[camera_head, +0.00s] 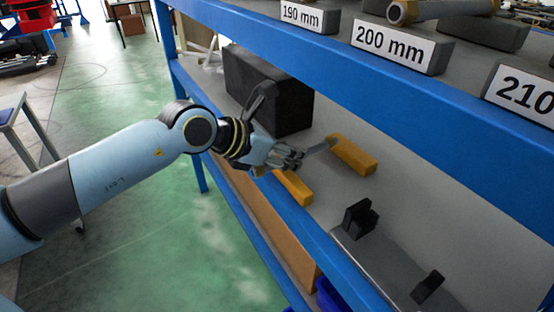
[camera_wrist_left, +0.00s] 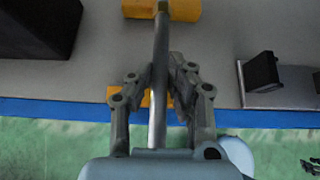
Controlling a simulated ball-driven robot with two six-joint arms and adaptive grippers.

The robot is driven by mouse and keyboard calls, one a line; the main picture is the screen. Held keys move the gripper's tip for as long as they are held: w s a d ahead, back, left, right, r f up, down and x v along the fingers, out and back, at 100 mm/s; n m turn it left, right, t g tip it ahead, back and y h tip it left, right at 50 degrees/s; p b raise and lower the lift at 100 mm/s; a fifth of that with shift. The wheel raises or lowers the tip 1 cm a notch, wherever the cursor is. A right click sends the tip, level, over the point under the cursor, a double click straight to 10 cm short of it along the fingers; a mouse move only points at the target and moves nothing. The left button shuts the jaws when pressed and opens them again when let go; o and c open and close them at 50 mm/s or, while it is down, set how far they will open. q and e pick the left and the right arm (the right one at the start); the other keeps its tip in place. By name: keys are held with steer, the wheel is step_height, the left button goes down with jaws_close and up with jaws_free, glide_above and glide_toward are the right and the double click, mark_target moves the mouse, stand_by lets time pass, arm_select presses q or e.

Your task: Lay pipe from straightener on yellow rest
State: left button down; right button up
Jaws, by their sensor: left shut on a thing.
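My left gripper (camera_head: 291,158) is shut on a thin grey metal pipe (camera_head: 320,147), which also shows between the fingers in the left wrist view (camera_wrist_left: 161,50). The yellow rest is two separate blocks, a far one (camera_head: 354,156) and a near one (camera_head: 293,187) by the shelf's front edge. The pipe's far end overlaps the far block (camera_wrist_left: 186,9) in both views; I cannot tell whether it touches. The gripper partly hides the near block (camera_wrist_left: 133,97). The straightener (camera_head: 385,264), a grey plate with black upright blocks, lies to the right. My right gripper is not in view.
A large black block (camera_head: 268,92) stands on the shelf left of the rest. The blue upper shelf beam (camera_head: 400,85), with size labels, runs above the work area. The blue front beam (camera_head: 330,250) borders the lower shelf. Bare grey shelf lies between rest and straightener.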

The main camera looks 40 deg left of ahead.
mark_target(319, 144)
arm_select(q)
steer(key=w, duration=0.2)
steer(key=w+d+b, duration=0.1)
steer(key=w, duration=0.1)
steer(key=w+d, duration=0.1)
steer(key=w, duration=0.1)
steer(key=shift+w+d, duration=0.1)
steer(key=shift+w, duration=0.05)
steer(key=shift+w+f+b, duration=0.2)
steer(key=shift+f+b, duration=0.1)
steer(key=shift+b, duration=0.2)
steer(key=shift+f+b, duration=0.65)
steer(key=shift+f, duration=0.35)
steer(key=shift+s, duration=0.1)
steer(key=c, duration=1.2)
jaws_free()
steer(key=shift+s, duration=0.2)
steer(key=v, duration=1)
steer(key=shift+s+a+r, duration=0.2)
steer(key=shift+s+r, duration=0.35)
steer(key=shift+s, duration=0.05)
